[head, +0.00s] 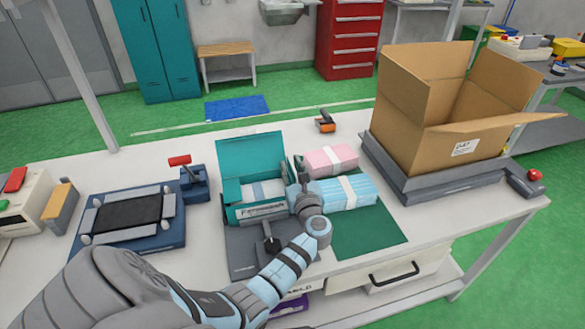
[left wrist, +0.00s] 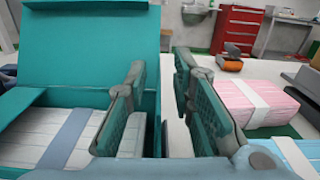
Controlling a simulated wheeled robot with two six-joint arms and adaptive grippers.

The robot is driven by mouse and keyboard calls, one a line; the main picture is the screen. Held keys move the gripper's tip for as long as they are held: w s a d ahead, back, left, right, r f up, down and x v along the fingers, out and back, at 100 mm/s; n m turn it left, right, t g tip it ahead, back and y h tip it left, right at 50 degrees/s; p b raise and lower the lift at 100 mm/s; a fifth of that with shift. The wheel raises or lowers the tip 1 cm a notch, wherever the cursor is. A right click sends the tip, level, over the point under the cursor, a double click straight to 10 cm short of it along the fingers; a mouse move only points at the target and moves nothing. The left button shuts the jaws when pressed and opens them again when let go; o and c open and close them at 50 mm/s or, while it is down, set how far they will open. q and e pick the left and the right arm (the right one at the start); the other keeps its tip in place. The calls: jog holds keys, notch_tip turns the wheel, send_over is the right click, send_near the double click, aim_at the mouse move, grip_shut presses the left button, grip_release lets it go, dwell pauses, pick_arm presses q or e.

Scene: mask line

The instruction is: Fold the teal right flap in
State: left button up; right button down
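A teal box (head: 243,213) stands on the table with its lid (head: 250,155) raised at the back. White packs with a grey band (left wrist: 60,140) lie inside it. A teal left flap (left wrist: 18,102) leans over the contents. My left gripper (head: 303,190) is at the box's right side. In the left wrist view, its fingers (left wrist: 166,112) are apart, with the left finger over the box and the right finger outside it. A teal edge (left wrist: 152,105) shows beside the left finger; the right flap is mostly hidden there. My right gripper is not in view.
Pink (head: 331,160) and blue (head: 346,192) packs lie right of the box, close to my left gripper. A dark green mat (head: 372,236) lies beneath. An open cardboard carton (head: 440,135) stands farther right. A black-topped blue fixture (head: 130,215) is at left.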

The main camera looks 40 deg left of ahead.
pick_arm(q)
jog(key=shift+a, duration=0.1)
grip_shut()
jog(key=shift+s+f+n, duration=0.1)
jog(key=shift+s+n, duration=0.05)
jog(key=shift+n, duration=0.15)
jog(key=shift+s+a+f+n+b, duration=0.25)
jog(key=shift+n+b, duration=0.2)
jog(key=shift+n, duration=0.6)
jog(key=shift+s+a+n+b, duration=0.2)
jog(key=shift+s+n+b, duration=0.2)
jog(key=shift+n, duration=0.7)
jog(key=shift+s+a+f+n+b, duration=0.2)
jog(key=shift+n+b, duration=0.25)
jog(key=shift+n, duration=0.6)
jog(key=shift+s, duration=0.1)
grip_release()
